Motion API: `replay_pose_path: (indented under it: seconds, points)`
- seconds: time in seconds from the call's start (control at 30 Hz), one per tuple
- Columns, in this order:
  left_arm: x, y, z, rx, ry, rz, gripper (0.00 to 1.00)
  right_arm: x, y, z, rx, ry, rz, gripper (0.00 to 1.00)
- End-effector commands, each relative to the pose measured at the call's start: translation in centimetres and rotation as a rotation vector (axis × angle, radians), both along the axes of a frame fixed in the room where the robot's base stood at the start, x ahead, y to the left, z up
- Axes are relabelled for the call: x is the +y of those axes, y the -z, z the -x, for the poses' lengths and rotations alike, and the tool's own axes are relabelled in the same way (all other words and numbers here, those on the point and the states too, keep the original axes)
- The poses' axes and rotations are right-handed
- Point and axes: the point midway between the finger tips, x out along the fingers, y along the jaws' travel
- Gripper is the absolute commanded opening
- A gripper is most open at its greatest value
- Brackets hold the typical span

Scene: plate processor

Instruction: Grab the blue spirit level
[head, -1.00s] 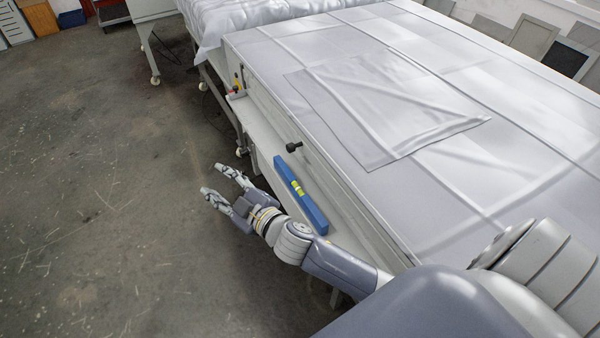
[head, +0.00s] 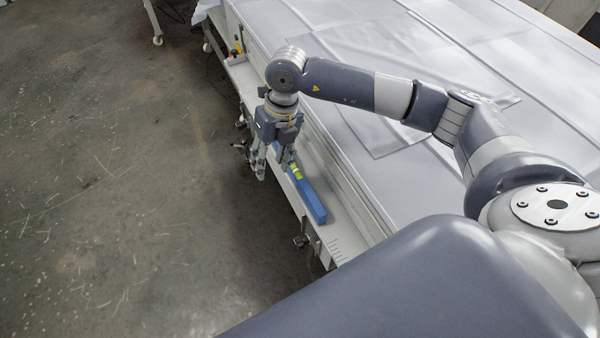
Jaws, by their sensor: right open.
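The blue spirit level (head: 312,201) with its yellow-green vial lies on the narrow white ledge (head: 334,239) along the side of the machine. Its far part is hidden behind my right gripper. My right gripper (head: 271,172) points down over the far half of the level, its fingers apart and seen partly against the floor and partly against the level. Whether the fingers touch the level cannot be told from this view. My left gripper is not in view.
The large white plate processor top (head: 345,100) with a clear sheet on it lies right of the ledge. A red and yellow switch (head: 236,50) sits at the ledge's far end. Small clamps or knobs (head: 302,240) stick out below the ledge. The floor (head: 110,180) at left is clear.

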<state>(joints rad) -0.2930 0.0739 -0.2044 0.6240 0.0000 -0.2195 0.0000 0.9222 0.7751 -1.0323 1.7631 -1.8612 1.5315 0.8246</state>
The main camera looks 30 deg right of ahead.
Motion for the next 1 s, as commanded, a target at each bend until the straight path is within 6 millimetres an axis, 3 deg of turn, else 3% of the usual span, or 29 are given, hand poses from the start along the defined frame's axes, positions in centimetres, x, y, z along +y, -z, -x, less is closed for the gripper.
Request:
replay_pose_path:
  seconds: [0.03, 0.1, 0.23, 0.5, 0.77, 1.0]
  points:
    - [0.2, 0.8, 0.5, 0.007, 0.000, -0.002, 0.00, -2.2, 0.5, -0.5, 0.000, 0.024, 0.074, 0.43]
    - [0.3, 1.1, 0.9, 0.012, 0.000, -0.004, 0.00, -4.4, 0.5, -0.8, 0.007, 0.049, 0.151, 0.43]
    - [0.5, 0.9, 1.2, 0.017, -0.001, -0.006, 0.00, -6.4, 0.9, -0.9, 0.015, 0.074, 0.216, 0.43]
    - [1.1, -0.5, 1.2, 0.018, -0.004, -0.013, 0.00, -6.5, 4.8, -0.9, 0.018, 0.076, 0.221, 0.43]
    - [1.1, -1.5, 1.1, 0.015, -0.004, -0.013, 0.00, -6.5, 6.6, -0.8, 0.018, 0.075, 0.220, 0.43]
    - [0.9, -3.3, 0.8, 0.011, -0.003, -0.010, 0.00, -6.7, 9.9, -0.8, 0.018, 0.074, 0.219, 0.43]
